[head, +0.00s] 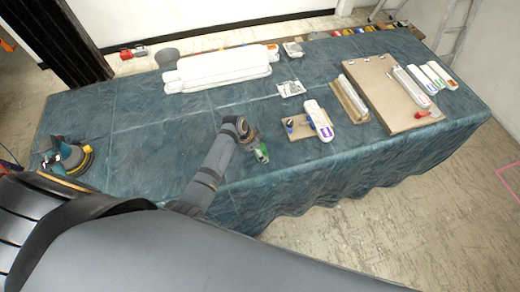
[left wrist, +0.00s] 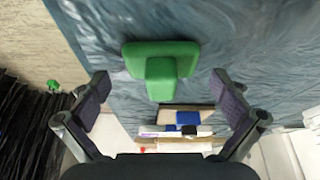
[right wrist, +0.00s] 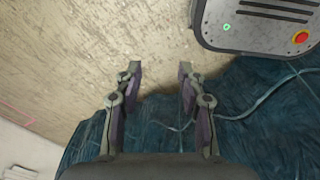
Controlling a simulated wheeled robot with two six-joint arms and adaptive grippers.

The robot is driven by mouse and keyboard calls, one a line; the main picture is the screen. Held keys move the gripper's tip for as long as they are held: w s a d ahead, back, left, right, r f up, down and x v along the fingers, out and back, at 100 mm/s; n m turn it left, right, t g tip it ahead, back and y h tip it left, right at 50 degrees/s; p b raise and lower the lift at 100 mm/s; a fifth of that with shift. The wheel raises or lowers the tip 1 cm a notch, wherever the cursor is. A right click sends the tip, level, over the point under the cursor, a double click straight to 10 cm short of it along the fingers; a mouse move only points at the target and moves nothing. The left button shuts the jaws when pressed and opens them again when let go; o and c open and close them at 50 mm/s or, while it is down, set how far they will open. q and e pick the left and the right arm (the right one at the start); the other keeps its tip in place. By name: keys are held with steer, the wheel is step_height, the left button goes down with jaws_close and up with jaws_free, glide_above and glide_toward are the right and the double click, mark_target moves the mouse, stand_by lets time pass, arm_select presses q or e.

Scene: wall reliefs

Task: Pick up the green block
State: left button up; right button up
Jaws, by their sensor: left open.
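The green block (head: 262,154) lies on the blue-green cloth of the table (head: 130,150), near the front edge. In the left wrist view the block (left wrist: 160,58) shows a wide flat part with a narrower stem on it. My left gripper (head: 249,132) is just beside and above it in the head view. In the left wrist view the left gripper (left wrist: 160,84) is open, with one finger to each side of the block and gaps between. My right gripper (right wrist: 159,67) is open and empty, above the floor and cloth edge; it does not show in the head view.
A small wooden board (head: 298,137) and a white item with a purple label (head: 319,121) lie right of the block. A large tan board (head: 380,92) is further right. White pieces (head: 220,68) lie behind, a power tool (head: 70,157) far left. Cloth around the block is mostly clear.

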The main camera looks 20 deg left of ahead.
arm_select(q)
steer(key=shift+w+f, duration=0.2)
steer(key=shift+s, duration=0.1)
steer(key=c, duration=1.2)
steer(key=shift+r, duration=0.15)
